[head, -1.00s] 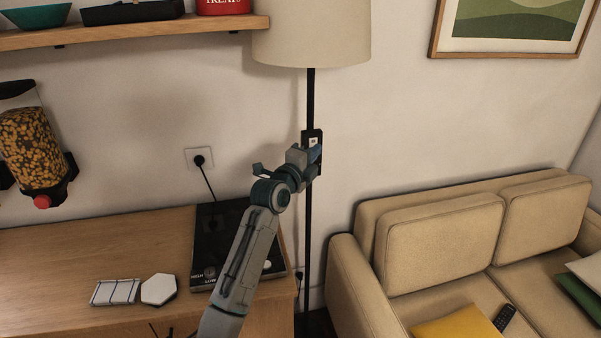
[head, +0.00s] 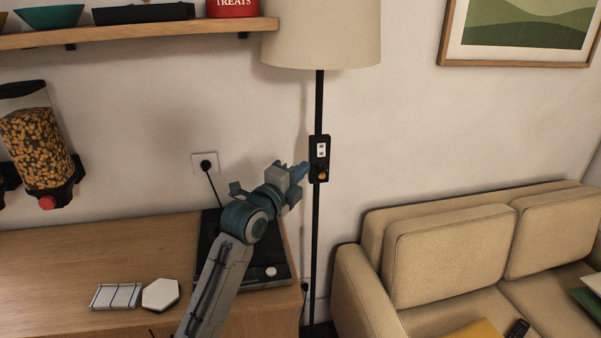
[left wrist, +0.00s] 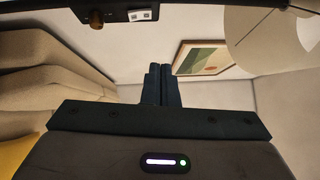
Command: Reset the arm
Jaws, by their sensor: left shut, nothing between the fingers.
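My left gripper (head: 302,171) is shut and empty, raised in front of the wall just left of the floor lamp's black pole. Its closed fingers (left wrist: 161,85) point up in the left wrist view. A black switch box (head: 319,159) with a white label and an orange knob sits on the lamp pole beside the fingertips; a small gap seems to separate them. The box also shows in the left wrist view (left wrist: 141,15) at the top. My right gripper is in neither view.
A beige sofa (head: 440,250) is at the right. A shelf (head: 150,32) and a food dispenser (head: 38,145) are on the wall.

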